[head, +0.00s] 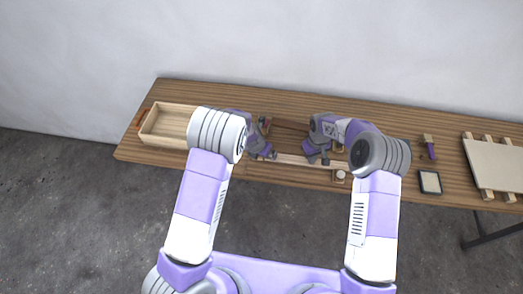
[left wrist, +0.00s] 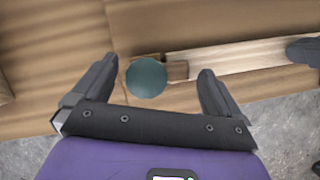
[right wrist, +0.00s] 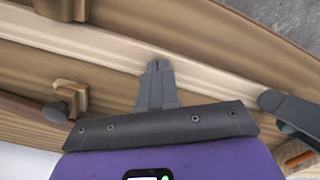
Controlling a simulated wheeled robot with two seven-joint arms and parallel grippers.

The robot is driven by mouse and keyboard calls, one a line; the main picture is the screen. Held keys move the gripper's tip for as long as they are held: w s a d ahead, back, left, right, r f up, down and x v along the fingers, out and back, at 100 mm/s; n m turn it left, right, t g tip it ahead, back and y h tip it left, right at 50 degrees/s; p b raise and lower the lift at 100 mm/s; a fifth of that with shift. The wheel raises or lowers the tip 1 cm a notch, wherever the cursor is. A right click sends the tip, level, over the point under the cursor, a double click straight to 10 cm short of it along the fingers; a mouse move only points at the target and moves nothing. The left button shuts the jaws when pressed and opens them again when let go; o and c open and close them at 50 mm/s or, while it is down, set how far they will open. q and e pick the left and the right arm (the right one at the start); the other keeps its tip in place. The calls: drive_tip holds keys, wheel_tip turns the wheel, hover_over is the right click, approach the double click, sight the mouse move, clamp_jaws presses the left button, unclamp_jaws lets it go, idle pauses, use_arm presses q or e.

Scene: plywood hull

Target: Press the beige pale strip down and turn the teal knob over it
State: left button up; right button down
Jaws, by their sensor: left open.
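The beige pale strip (head: 292,160) lies lengthwise along the hull piece on the bench. It also shows in the left wrist view (left wrist: 240,57) and the right wrist view (right wrist: 100,52). The round teal knob (left wrist: 146,77) is at the strip's left end, beside a small brown block (left wrist: 176,70). My left gripper (head: 266,156) is open, with its fingers on either side of the knob and apart from it in the picture. My right gripper (right wrist: 158,66) is shut and empty, its fingertips over the strip; I cannot tell whether they press it.
A wooden tray (head: 147,130) stands at the left of the bench. A purple-handled brush (head: 430,147), a black-framed pad (head: 430,182) and a slatted board (head: 497,165) lie at the right. A dark knob on a wooden block (right wrist: 70,95) stands beside the strip. My grippers are close together.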

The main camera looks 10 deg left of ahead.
use_arm(q)
drive_tip(key=shift+s+r, duration=0.1)
drive_tip(key=shift+r, duration=3.35)
drive_tip(key=shift+r+p, duration=1.7)
use_arm(e)
drive_tip(key=shift+r, duration=3.5)
use_arm(q)
wheel_tip(320, 180, up, 3)
drive_tip(key=p, duration=0.2)
drive_tip(key=shift+f+p, duration=0.2)
drive_tip(key=shift+p, duration=0.1)
use_arm(e)
wheel_tip(320, 180, up, 5)
